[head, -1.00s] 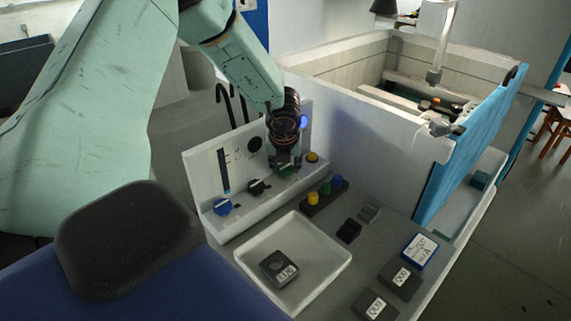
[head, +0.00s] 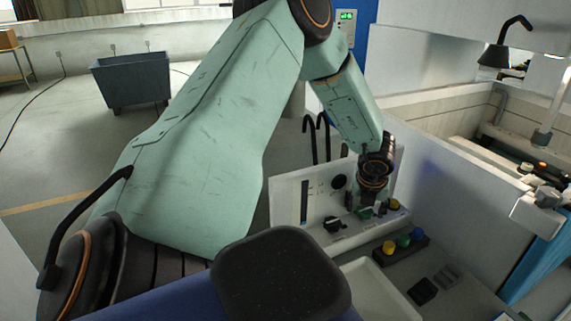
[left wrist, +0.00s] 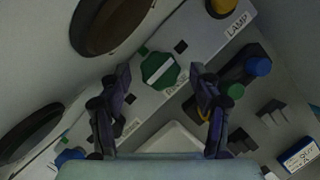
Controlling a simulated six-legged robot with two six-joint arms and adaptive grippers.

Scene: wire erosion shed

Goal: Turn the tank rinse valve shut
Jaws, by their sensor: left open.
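The rinse valve is a green knob (left wrist: 160,70) with a white bar, beside the label RINSE on a pale panel in the left wrist view. Its bar slants from lower left to upper right, roughly along the panel. In the head view the green knob (head: 365,213) is partly hidden by my left gripper (head: 367,203). My left gripper's two dark fingers (left wrist: 161,75) are spread, one on each side of the knob in the left wrist view. I cannot tell whether they touch it. My right gripper is not in view.
A box with coloured buttons (head: 402,248) stands in front. A pale tray (head: 372,278) lies nearer. A white tank wall (head: 440,160) rises to the right.

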